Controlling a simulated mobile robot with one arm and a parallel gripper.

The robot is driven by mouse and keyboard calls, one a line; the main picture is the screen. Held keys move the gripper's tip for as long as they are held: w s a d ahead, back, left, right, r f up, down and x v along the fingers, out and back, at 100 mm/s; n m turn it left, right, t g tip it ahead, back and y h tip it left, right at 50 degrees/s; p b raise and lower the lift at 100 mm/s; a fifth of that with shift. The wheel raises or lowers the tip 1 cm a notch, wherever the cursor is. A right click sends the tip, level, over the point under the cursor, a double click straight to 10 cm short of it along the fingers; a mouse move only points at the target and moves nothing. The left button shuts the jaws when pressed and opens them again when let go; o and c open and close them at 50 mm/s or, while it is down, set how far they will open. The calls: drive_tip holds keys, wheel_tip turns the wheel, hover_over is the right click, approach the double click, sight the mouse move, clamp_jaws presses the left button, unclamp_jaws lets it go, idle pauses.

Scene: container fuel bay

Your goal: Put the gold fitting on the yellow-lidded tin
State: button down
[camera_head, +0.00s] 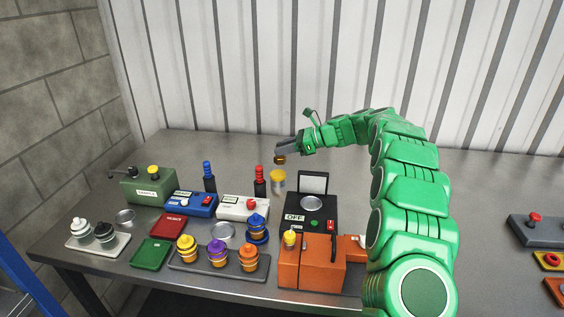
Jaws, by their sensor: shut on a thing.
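My gripper (284,151) is at the end of the green arm, above the back middle of the table. It is shut on the gold fitting (280,160), a small gold-brown piece showing just under the jaws. The yellow-lidded tin (278,185) stands upright on the table below it, with a yellow top and a pale body. In the picture the fitting is just above the tin's lid, with a small gap between them. The fitting's upper part is hidden by the jaws.
A red-topped black bottle (260,183) stands close left of the tin. A black device with a raised panel (312,184) is close right. An orange box (310,265), a white box (240,208) and a tray of capped jars (216,264) are in front. The table's right side (475,210) has free room.

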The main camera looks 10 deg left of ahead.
drive_tip(key=shift+w+a+f, duration=0.2)
drive_tip(key=shift+w+f, duration=0.35)
drive_tip(key=shift+f, duration=0.2)
drive_tip(key=shift+w+a+f, duration=0.15)
drive_tip(key=shift+w+f, duration=0.45)
drive_tip(key=shift+f, duration=0.1)
drive_tip(key=shift+w+a+f, duration=0.2)
drive_tip(key=shift+w+f, duration=0.35)
drive_tip(key=shift+f, duration=0.2)
drive_tip(key=shift+w+f, duration=0.15)
drive_tip(key=shift+f, duration=1.5)
drive_tip(key=c, duration=0.8)
unclamp_jaws()
